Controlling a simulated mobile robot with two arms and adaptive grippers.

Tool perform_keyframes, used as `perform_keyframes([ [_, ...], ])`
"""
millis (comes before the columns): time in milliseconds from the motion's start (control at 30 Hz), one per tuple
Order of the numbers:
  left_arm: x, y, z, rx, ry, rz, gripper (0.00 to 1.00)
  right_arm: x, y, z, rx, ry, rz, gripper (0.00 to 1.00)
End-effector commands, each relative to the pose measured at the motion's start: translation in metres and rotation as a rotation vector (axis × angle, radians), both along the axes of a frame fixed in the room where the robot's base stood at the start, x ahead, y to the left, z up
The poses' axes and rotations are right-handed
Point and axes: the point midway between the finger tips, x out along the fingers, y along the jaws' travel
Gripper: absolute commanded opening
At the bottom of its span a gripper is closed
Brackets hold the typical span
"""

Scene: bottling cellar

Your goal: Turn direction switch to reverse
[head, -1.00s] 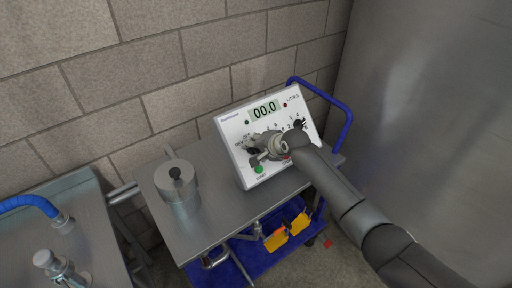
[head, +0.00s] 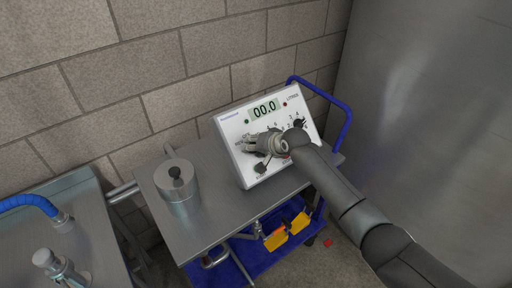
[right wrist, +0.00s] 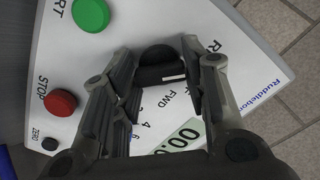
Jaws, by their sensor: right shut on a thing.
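The direction switch is a dark round knob (right wrist: 158,54) with a pale pointer line, in the right wrist view. My right gripper (right wrist: 166,68) is shut on it, one finger on each side. The pointer line lies toward the right finger; which label it meets is hard to tell. "FWD", an "F" and an "R" show around it, partly covered. In the head view my right gripper (head: 255,150) covers the knob on the white control panel (head: 226,128). My left gripper is not in view.
A green START button (right wrist: 91,14) and a red STOP button (right wrist: 60,102) sit beside the switch. Another dark knob (head: 299,124) is at the panel's right. A steel cylinder (head: 178,190) stands on the trolley top (head: 222,210), left of the panel.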

Motion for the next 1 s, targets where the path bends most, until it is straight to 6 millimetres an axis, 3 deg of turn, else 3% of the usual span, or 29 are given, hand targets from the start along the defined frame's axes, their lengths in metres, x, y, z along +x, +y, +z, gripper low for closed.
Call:
perform_keyframes([
  [167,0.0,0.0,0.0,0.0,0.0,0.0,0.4,0.0,-0.001,-0.001,-0.004,0.0,0.001,0.17],
  [200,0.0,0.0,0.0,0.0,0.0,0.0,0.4,0.0,-0.001,-0.001,-0.004,0.0,0.001,0.46],
  [333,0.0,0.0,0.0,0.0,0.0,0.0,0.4,0.0,-0.001,-0.001,-0.003,0.0,0.0,0.62],
  [733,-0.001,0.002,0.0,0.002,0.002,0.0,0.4,-0.001,-0.001,0.002,-0.001,0.0,0.001,0.62],
  [1000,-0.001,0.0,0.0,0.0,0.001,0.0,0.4,-0.017,-0.013,0.019,0.0,-0.002,0.0,0.62],
])
